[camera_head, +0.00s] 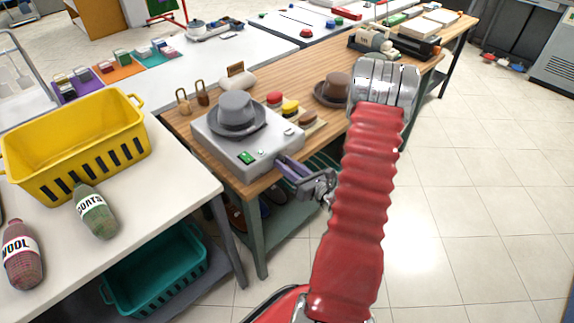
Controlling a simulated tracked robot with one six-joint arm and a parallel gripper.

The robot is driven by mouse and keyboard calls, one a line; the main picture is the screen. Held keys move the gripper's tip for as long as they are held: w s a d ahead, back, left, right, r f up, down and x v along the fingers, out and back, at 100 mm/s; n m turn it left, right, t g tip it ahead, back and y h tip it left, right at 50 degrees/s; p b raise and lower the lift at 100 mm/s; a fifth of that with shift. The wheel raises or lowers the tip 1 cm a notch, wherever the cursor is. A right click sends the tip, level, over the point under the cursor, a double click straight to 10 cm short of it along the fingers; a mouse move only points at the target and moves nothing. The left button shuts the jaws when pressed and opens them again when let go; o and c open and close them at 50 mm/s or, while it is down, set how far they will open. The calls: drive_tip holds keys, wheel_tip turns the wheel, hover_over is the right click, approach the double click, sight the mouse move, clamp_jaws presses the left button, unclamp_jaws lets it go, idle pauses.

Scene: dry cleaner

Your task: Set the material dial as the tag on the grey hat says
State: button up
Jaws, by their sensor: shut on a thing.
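The grey hat (237,114) sits brim down on top of a light grey box-shaped machine (210,140) on the wooden table. I cannot make out a tag on the hat or read one. Green-and-white markings (247,157) show on the machine's top near its front corner. My gripper (284,165) reaches in from the right, its fingertips against the machine's right-hand side face. It is shut on a small part there, which looks to be the material dial. The fingers hide the dial and its setting.
Red, yellow and brown items (290,107) and a brown hat (334,88) lie right of the machine. Two padlock-shaped items (202,95) and a cream object (236,78) stand behind it. A yellow basket (75,140) is on the white table at left.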

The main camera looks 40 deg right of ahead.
drive_tip(key=m, duration=0.6)
drive_tip(key=shift+d+y, duration=0.2)
drive_tip(key=shift+y, duration=0.1)
drive_tip(key=shift+m, duration=0.3)
drive_tip(key=o, duration=1)
drive_tip(key=shift+o, duration=0.2)
drive_tip(key=shift+s, duration=0.1)
drive_tip(key=s, duration=1.3)
drive_tip(key=shift+s+d+r, duration=0.2)
drive_tip(key=shift+s+r, duration=0.1)
drive_tip(key=shift+r, duration=0.05)
